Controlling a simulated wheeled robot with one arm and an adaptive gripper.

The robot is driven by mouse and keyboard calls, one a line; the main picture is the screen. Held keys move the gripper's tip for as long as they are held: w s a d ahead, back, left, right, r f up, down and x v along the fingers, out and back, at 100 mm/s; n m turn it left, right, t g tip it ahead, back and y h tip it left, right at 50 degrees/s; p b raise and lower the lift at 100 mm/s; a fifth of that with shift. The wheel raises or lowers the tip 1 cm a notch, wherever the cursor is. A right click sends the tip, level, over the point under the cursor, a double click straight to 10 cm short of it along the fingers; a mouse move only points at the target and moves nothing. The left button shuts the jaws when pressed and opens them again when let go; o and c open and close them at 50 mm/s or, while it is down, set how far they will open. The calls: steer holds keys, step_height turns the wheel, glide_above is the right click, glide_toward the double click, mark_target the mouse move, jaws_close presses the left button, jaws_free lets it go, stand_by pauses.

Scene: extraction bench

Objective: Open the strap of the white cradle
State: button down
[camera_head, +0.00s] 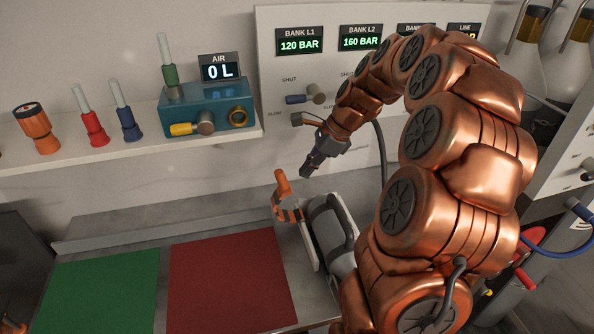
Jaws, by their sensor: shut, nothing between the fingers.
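The white cradle (308,247) sits on the bench right of the red mat, partly hidden by my arm. A grey-white body with dark bands (330,232) lies in it. An orange and black curved strap (289,214) with an upright orange tab (282,183) stands at the cradle's back left end. I cannot tell whether it is fastened. My gripper (306,174) is shut and empty. It points down and left, just above and right of the orange tab in the picture, and looks apart from it.
A red mat (230,280) and a green mat (102,292) lie flat and empty on the bench. A shelf (130,148) above holds a blue air block (207,105) and several coloured tools. A gauge panel (290,70) with valve knobs stands behind my gripper.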

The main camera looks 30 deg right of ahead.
steer(key=b+v, duration=0.2)
steer(key=v, duration=0.8)
steer(key=shift+s+d, duration=0.15)
steer(key=shift+d, duration=0.15)
steer(key=shift+a, duration=0.1)
